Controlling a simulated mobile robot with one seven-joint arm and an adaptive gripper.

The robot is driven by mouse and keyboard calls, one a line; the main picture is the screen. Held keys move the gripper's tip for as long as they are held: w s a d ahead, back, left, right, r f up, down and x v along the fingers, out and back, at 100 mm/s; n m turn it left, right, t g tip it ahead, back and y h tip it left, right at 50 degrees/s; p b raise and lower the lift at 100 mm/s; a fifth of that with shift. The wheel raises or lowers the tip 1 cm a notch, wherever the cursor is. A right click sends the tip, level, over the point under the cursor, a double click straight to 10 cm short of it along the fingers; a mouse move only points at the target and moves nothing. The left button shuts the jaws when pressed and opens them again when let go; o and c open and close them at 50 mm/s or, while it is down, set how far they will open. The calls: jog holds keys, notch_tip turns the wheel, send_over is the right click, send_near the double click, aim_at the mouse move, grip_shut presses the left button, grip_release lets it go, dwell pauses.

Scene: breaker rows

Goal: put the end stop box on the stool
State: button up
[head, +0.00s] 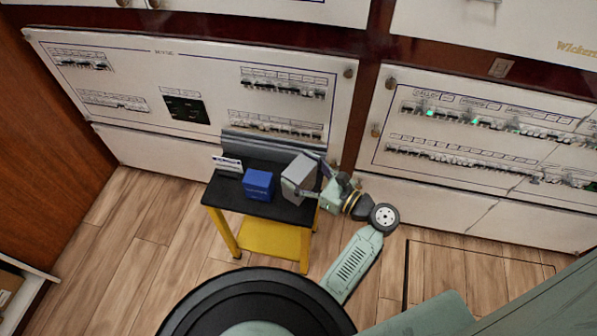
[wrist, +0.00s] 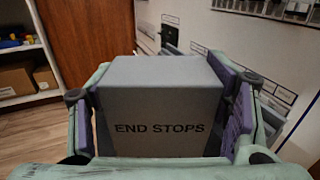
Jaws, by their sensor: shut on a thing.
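The end stop box is a grey box (head: 299,173) at the right end of the black-topped stool (head: 290,212) with yellow legs. In the wrist view the box (wrist: 160,110) reads "END STOPS" and fills the space between the fingers. My gripper (head: 304,177) is shut on it from the right, with a finger on each side (wrist: 163,112). The box is over or on the stool's top; I cannot tell whether its underside touches.
A blue box (head: 259,184) stands on the stool just left of the grey box. A small white card or label holder (head: 227,164) is at the stool's left end. Breaker panels (head: 190,100) rise close behind. Wooden floor (head: 130,215) is clear to the left.

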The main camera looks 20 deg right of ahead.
jog(key=shift+w+d, duration=0.15)
jog(key=shift+w, duration=0.55)
jog(key=shift+w+f, duration=0.15)
jog(key=shift+f, duration=1.65)
jog(key=shift+f, duration=0.15)
jog(key=o, duration=1.3)
jog(key=b+v, duration=0.1)
jog(key=v, duration=1.1)
